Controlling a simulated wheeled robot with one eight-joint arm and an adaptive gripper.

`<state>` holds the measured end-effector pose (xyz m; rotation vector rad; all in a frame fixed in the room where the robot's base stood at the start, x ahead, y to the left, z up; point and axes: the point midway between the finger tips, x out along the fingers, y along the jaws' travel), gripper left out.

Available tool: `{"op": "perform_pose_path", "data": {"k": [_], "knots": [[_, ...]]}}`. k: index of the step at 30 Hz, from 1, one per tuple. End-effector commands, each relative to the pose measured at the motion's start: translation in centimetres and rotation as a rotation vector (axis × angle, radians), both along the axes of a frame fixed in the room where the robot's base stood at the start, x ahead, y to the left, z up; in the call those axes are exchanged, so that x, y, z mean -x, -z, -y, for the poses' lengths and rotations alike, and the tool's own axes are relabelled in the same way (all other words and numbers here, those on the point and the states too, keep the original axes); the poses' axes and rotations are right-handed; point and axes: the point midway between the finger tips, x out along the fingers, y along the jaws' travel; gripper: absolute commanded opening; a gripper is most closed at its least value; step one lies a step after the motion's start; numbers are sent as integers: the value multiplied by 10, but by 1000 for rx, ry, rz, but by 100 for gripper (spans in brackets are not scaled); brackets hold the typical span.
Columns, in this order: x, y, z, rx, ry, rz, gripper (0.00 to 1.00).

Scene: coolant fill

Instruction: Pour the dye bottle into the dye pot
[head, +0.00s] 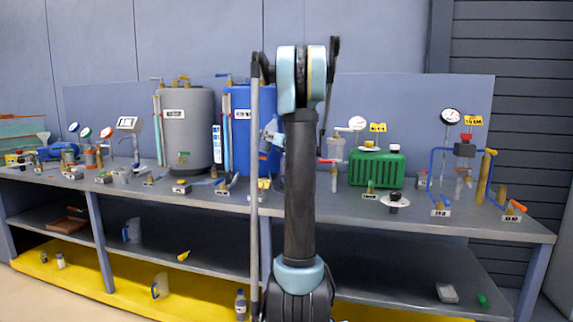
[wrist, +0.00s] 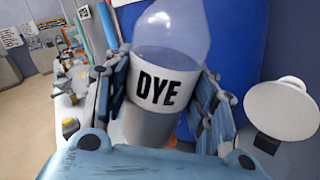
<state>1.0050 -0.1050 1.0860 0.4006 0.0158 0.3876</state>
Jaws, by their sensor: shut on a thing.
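The dye bottle (wrist: 172,88) is clear and bluish, with a white label reading DYE and a darker grey lower part. In the wrist view it stands slightly tilted, and its top runs out of the picture. My gripper (wrist: 165,68) is shut on it, with fingers on both sides of the label. In the head view my gripper (head: 272,137) is beside my arm, in front of the blue tank, partly hidden by the arm. I cannot tell which vessel is the dye pot; no label for it is readable.
A blue tank (head: 242,110) and a grey tank (head: 187,130) stand behind on the bench (head: 225,200). A green ribbed box (head: 376,169) is right of my arm. In the wrist view a white disc (wrist: 283,108) is close right of the gripper. Gauges and valves crowd the bench.

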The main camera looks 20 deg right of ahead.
Motion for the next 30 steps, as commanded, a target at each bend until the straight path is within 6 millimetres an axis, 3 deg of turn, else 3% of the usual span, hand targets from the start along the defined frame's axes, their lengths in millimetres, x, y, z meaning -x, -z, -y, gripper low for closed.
{"op": "perform_pose_path", "data": {"k": [6,20,30], "knots": [[1,-7,7,-105,5,-25,12],[2,24,11,-329,15,-76,12],[3,29,12,-373,18,-86,12]]}}
